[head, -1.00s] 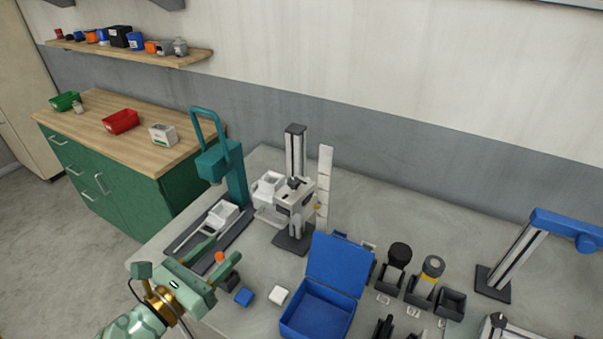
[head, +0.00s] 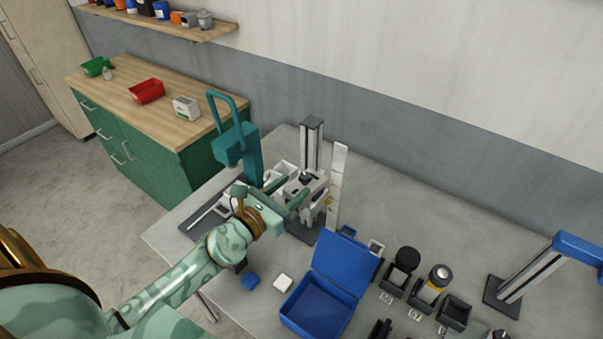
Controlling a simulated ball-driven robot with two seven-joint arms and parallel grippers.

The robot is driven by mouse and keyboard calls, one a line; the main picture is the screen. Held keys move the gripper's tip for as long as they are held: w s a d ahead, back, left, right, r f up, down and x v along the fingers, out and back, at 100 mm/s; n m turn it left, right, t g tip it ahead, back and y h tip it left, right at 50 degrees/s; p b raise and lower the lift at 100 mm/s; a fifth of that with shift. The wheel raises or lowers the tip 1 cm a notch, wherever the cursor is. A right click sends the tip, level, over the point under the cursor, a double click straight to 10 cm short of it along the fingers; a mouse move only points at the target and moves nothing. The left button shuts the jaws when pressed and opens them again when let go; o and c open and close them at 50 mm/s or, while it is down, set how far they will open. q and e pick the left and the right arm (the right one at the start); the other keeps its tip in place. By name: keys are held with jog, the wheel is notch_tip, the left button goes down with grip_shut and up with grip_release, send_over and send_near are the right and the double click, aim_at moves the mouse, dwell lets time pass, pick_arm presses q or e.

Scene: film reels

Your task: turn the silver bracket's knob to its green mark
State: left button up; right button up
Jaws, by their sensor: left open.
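The silver bracket (head: 314,188) sits on an upright metal column (head: 312,145) on a dark base, at the back of the grey table. A small dark knob (head: 305,178) shows on top of it. I cannot make out a green mark at this size. My left gripper (head: 289,191) is open, its two green fingers pointing at the bracket from the front left. The fingers overlap the bracket's near side in the picture, and I cannot tell if they touch it. Nothing shows between them. My right gripper is not in view.
A teal stand (head: 252,160) rises just left of the bracket, and a white upright strip (head: 337,185) stands close on its right. An open blue box (head: 340,265) lies in front. Black holders (head: 395,275) stand farther right.

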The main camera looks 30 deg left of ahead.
aim_at(301, 181)
pick_arm(q)
jog(key=x, duration=0.4)
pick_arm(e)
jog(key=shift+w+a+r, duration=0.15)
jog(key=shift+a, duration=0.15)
